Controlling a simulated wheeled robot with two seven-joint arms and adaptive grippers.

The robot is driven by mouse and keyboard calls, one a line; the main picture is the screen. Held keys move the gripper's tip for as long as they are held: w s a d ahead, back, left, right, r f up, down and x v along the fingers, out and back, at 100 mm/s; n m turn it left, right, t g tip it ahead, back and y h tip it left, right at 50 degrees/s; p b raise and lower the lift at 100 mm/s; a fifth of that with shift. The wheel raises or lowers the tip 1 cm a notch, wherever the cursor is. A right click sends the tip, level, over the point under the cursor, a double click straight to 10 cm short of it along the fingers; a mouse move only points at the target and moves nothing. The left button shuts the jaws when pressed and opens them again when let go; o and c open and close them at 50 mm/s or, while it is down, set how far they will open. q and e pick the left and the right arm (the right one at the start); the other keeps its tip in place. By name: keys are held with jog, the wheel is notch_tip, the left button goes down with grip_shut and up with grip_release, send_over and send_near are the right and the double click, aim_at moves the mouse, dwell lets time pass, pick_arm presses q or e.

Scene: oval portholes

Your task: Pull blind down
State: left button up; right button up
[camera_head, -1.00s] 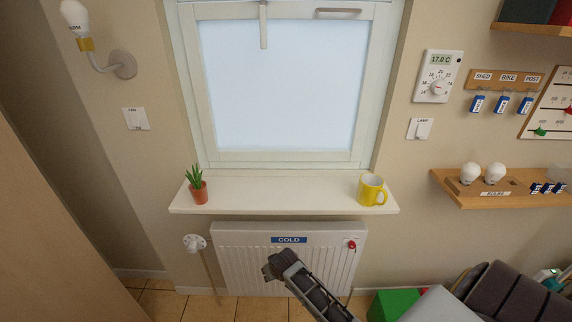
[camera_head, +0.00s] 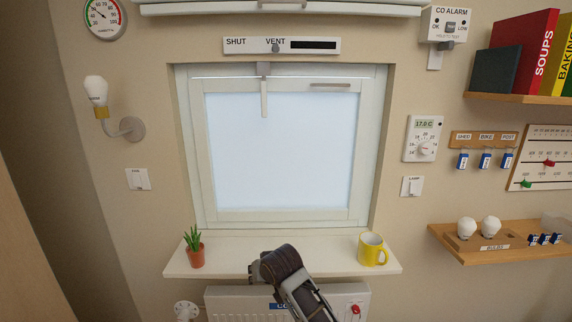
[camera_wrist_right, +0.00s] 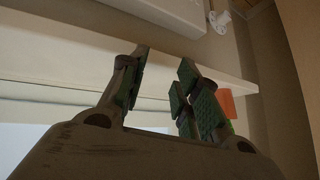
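The blind's white horizontal bar (camera_head: 230,9) shows at the top edge of the head view, above the window (camera_head: 280,150), with a grey handle (camera_head: 282,3) at its middle. The upper part is cut off by the frame. The window pane is uncovered. My right gripper (camera_head: 258,270) is in front of the window sill, far below the blind. In the right wrist view its green-padded fingers (camera_wrist_right: 164,62) stand apart with nothing between them. My left gripper is not in view.
A potted plant (camera_head: 196,252) and a yellow mug (camera_head: 371,250) stand on the sill (camera_head: 230,262). The SHUT/VENT panel (camera_head: 255,46) sits between the blind and window. A radiator (camera_head: 235,300) is below. A CO alarm (camera_head: 446,24) and book shelf (camera_head: 520,99) are at upper right.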

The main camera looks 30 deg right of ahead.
jog(key=w+d+r+m+t, duration=0.2)
jog(key=w+r, duration=0.1)
jog(key=r, duration=1)
jog(key=w+d+r+m+t+h, duration=0.1)
jog(key=w+d+r+m+t, duration=0.15)
jog(key=r, duration=0.95)
jog(key=w+d+r+m+t, duration=0.1)
jog(key=w+d+r+m, duration=0.15)
jog(key=r, duration=1.05)
jog(key=m+t+h, duration=0.2)
jog(key=m+t, duration=0.4)
jog(key=m, duration=0.2)
send_near(285, 1)
jog(key=v, duration=0.4)
jog(key=shift+s+d+r, duration=0.1)
jog(key=shift+s+d, duration=0.1)
jog(key=shift+s, duration=0.2)
jog(key=shift+w, duration=0.15)
jog(key=p+x, duration=0.4)
jog(key=x, duration=0.8)
jog(key=shift+a+p, duration=0.15)
jog(key=shift+p, duration=0.25)
jog(key=shift+w, duration=0.85)
